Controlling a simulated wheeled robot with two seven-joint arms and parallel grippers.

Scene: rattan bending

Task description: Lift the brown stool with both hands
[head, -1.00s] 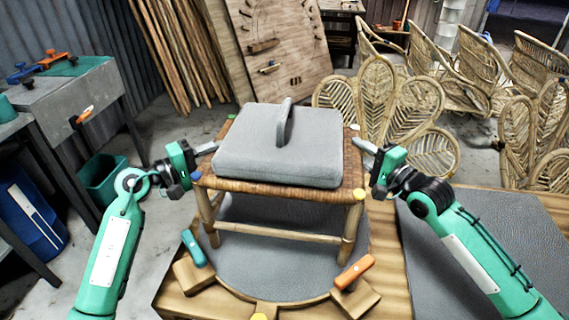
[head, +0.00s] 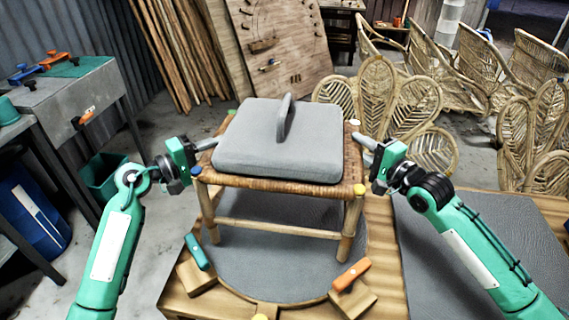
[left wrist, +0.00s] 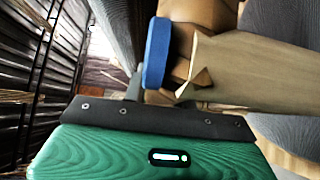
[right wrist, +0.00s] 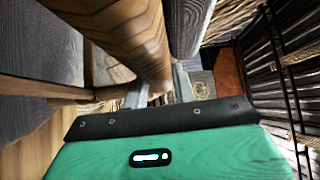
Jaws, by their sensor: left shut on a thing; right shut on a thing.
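The brown stool (head: 275,187) has a woven seat and light wooden legs. It stands upright above a round grey pad; I cannot tell whether its feet touch the pad. A grey cushion (head: 265,160) with an upright grey loop lies on the seat. My left gripper (head: 207,144) is shut on the stool's left side; the left wrist view shows wood and a blue cap (left wrist: 157,53) close to its jaw. My right gripper (head: 363,140) is shut on the stool's right side, with a brown wooden part (right wrist: 135,35) filling the right wrist view. The exact contacts are partly hidden.
A wooden board with the round pad (head: 270,275) carries a teal-handled clamp (head: 196,252) and an orange-handled clamp (head: 351,273). A grey workbench (head: 65,95) stands left. Rattan chair frames (head: 400,100) stand behind right. A grey mat (head: 480,240) lies right.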

